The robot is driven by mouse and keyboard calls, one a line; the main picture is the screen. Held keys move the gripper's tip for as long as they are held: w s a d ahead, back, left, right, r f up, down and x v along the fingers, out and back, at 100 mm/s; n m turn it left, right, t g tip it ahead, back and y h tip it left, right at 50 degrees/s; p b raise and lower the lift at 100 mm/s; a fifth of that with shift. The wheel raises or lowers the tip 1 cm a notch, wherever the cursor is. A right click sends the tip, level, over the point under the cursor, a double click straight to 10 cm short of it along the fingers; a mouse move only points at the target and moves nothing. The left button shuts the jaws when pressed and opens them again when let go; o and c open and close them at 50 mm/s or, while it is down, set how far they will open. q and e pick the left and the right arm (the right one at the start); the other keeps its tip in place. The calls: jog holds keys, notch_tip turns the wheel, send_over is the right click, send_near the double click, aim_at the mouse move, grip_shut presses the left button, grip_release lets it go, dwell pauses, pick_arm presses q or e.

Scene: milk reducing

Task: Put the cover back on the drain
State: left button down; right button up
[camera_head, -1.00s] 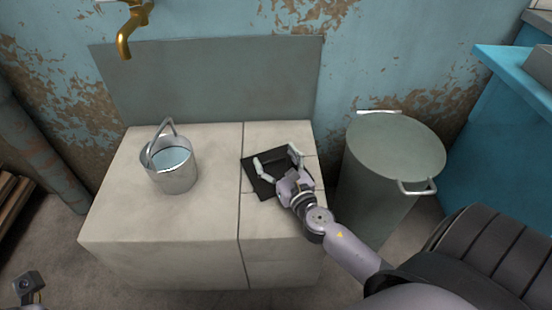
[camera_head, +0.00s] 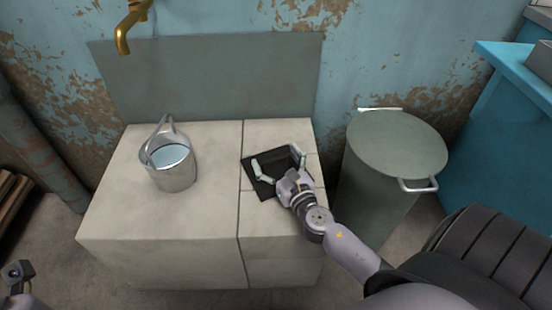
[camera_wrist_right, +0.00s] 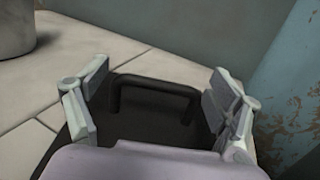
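The drain cover (camera_head: 262,184) is a dark square plate lying on the right part of the pale stone block, turned slightly askew. A dark bar handle (camera_wrist_right: 155,84) stands up from it in the right wrist view. My right gripper (camera_head: 277,163) is open above the cover. In the wrist view its fingers (camera_wrist_right: 152,100) are spread on either side of the handle, apart from it. The drain itself is not visible; whether it lies under the cover I cannot tell.
A metal bucket of water (camera_head: 175,171) stands on the left of the stone block (camera_head: 150,225), under a brass tap (camera_head: 128,30). A lidded grey-green bin (camera_head: 380,190) stands right of the block. A wall (camera_head: 230,80) closes the back.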

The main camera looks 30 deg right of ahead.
jog(key=shift+o, duration=1.1)
jog(key=shift+f, duration=0.1)
jog(key=shift+s+f, duration=0.1)
jog(key=shift+s, duration=0.05)
jog(key=s, duration=0.4)
jog(key=s+a, duration=0.1)
jog(key=s, duration=0.2)
jog(key=s+a, duration=0.1)
jog(key=s, duration=0.3)
jog(key=shift+s, duration=0.3)
jog(key=shift+s, duration=0.1)
